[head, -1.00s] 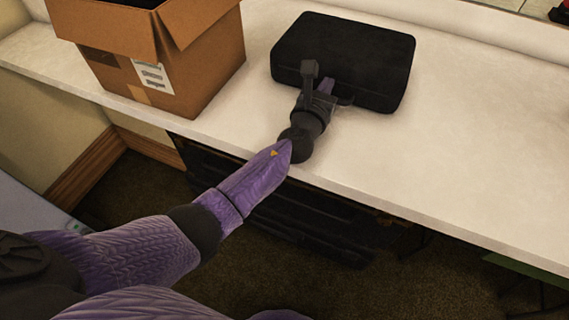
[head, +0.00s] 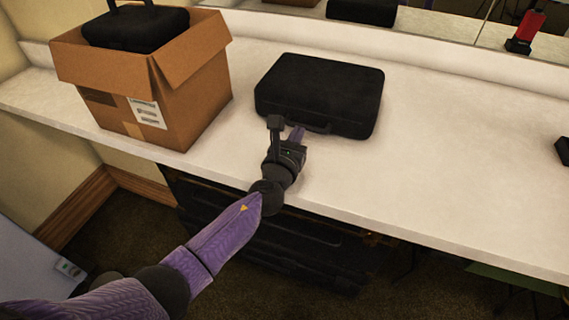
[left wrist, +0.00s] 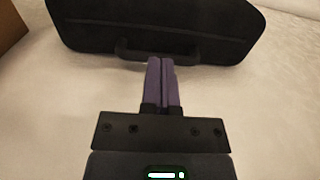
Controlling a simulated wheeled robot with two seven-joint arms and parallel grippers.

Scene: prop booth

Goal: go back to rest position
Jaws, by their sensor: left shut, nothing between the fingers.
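My left gripper (head: 298,133) is over the front part of the white counter (head: 440,170), just in front of a black case (head: 318,92). In the left wrist view its two purple fingers (left wrist: 161,70) are pressed together with nothing between them. The case lies flat, and its handle (left wrist: 165,52) faces the gripper. The fingertips are close to the handle; I cannot tell if they touch it. My right gripper is not in view.
An open cardboard box (head: 180,95) stands on the counter to the left, with another black case (head: 135,28) inside. A red and black object (head: 525,30) is at the back right. A small dark object (head: 563,150) sits at the right edge. Counter between is clear.

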